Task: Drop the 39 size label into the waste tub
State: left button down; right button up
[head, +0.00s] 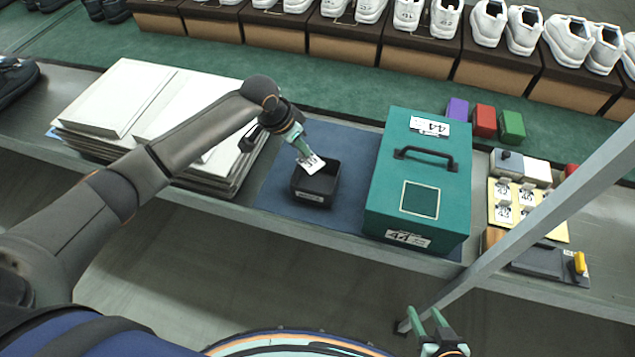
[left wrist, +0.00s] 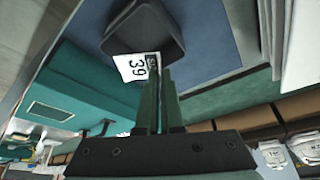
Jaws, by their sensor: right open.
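The 39 size label (left wrist: 141,67) is a small white card with black digits. It is pinched between the fingertips of my left gripper (left wrist: 158,90), and it also shows in the head view (head: 311,164). The waste tub (head: 303,192) is a small black square tub with a white label on its front. In the head view the label is over the tub's far left part; the tub also shows in the left wrist view (left wrist: 150,25). My right gripper (head: 432,325) is open and empty at the bottom, in front of the bench.
The tub stands on a blue mat (head: 350,150). A teal box (head: 385,190) with a handle and 44 labels stands right of it. Stacked white boards (head: 110,95) lie to the left. A yellow label board (head: 530,205) and a grey post (head: 570,205) are on the right.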

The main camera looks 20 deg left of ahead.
pick_arm(q)
notch_tip(320, 180, down, 5)
jog(key=b, duration=0.5)
jog(key=shift+r, duration=0.2)
jog(key=c, duration=1)
grip_release()
jog(key=v, duration=1.2)
jog(key=shift+r+p, duration=0.3)
jog(key=shift+p, duration=0.1)
